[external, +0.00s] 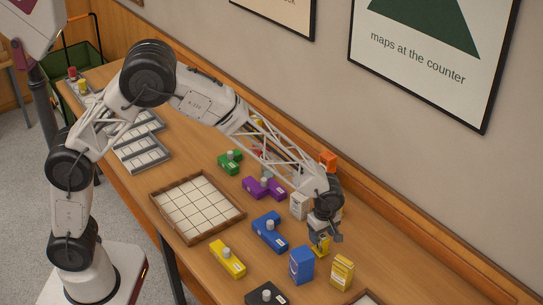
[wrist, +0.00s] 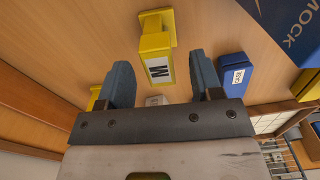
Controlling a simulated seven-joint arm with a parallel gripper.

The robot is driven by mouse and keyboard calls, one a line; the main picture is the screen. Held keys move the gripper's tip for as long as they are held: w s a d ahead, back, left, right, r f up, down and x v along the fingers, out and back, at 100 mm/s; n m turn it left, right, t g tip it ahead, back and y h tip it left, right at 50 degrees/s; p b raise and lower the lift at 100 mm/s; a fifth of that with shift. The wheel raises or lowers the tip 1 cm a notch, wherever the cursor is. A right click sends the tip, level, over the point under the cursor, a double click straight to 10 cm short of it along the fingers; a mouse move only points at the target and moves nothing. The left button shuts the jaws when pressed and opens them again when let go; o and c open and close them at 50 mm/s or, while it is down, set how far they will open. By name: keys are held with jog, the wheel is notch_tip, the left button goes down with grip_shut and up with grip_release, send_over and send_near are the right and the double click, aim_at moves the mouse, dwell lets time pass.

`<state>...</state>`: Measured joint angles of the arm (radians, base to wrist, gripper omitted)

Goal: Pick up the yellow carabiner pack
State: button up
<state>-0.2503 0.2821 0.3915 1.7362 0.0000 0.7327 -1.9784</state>
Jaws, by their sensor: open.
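A yellow piece with a white label marked M, which looks like the yellow carabiner pack (wrist: 157,45), is in the upper middle of the wrist view. It shows between and just beyond the two fingertips of my gripper (wrist: 162,72). My gripper is open, with a gap on both sides of the yellow piece.
A blue box (external: 301,265) and a yellow box (external: 341,272) stand close in front. A white box (external: 298,206) stands behind. A blue piece (external: 269,232), a yellow block (external: 227,259) and a wooden grid tray (external: 159,205) lie to the left. The wall borders the counter's back.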

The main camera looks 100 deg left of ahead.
jog(key=shift+f, duration=2)
jog(key=shift+c, duration=0.4)
jog(key=c, duration=1)
